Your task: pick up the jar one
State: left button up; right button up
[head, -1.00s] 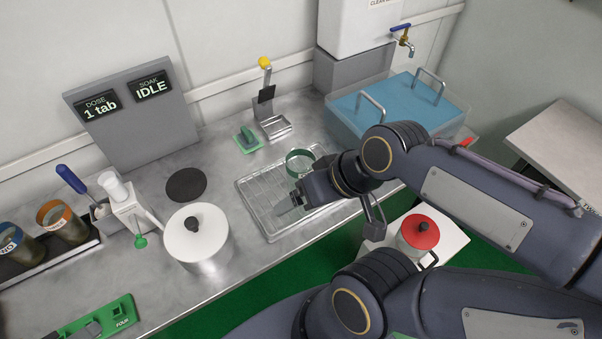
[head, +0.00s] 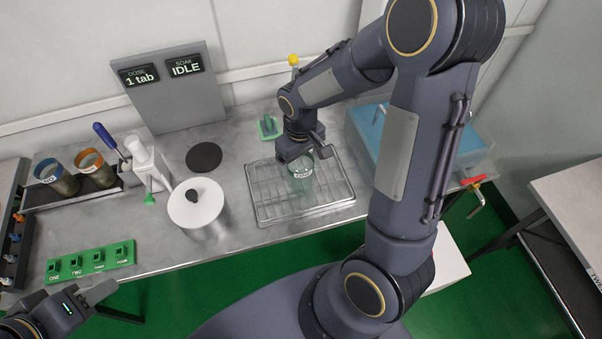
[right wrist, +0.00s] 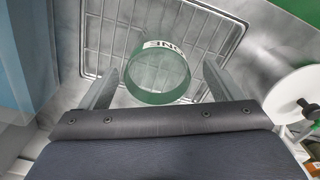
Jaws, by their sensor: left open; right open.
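Jar one is a clear glass jar (head: 300,178) with a green rim and a label, standing on the wire rack (head: 262,212) of a metal tray. In the right wrist view the jar (right wrist: 158,75) reads ONE, seen from above. My right gripper (head: 306,157) is open at the jar's far side in the head view. In the right wrist view its two fingers (right wrist: 158,88) stand on either side of the jar, with gaps between. The jar's lower part is hard to see through the glass. My left gripper (head: 100,297) is open and empty at the lower left.
A white-lidded pot (head: 197,205) stands left of the rack. A blue-filled clear bath (head: 375,140) is right of it. A green numbered holder (head: 92,261) lies at the counter's front left. Two tinted jars (head: 92,168) stand behind it. A black disc (head: 204,157) lies behind the pot.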

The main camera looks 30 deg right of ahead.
jog(key=f, duration=0.2)
jog(key=f+p, duration=0.1)
jog(key=f, duration=0.2)
jog(key=shift+w+d+f, duration=0.15)
jog(key=shift+w+f, duration=0.05)
jog(key=shift+f, duration=0.05)
jog(key=c, duration=1.3)
jog(key=shift+r, duration=0.1)
